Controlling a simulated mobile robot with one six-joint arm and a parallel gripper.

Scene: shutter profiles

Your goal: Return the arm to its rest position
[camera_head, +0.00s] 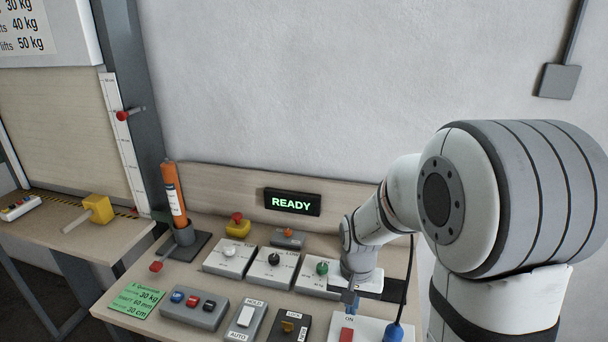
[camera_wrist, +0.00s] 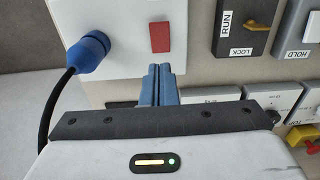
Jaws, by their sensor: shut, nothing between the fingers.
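My gripper (camera_head: 347,304) hangs low over the right part of the control bench in the head view, at the end of my bent arm. In the wrist view its two blue fingers (camera_wrist: 159,82) are pressed together with nothing between them. The fingertips appear beside the white panel with the red rocker switch (camera_wrist: 160,37); I cannot tell whether they touch it. The same red switch (camera_head: 347,335) shows below my gripper in the head view, under an ON label.
A lit READY display (camera_head: 292,202) stands at the back. Several knob boxes, a RUN/LOCK switch (camera_wrist: 243,24) and a HOLD/AUTO switch (camera_head: 246,317) crowd the bench. A blue plug (camera_head: 393,333) with a black cable is at the right. An orange cylinder (camera_head: 175,195) stands left.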

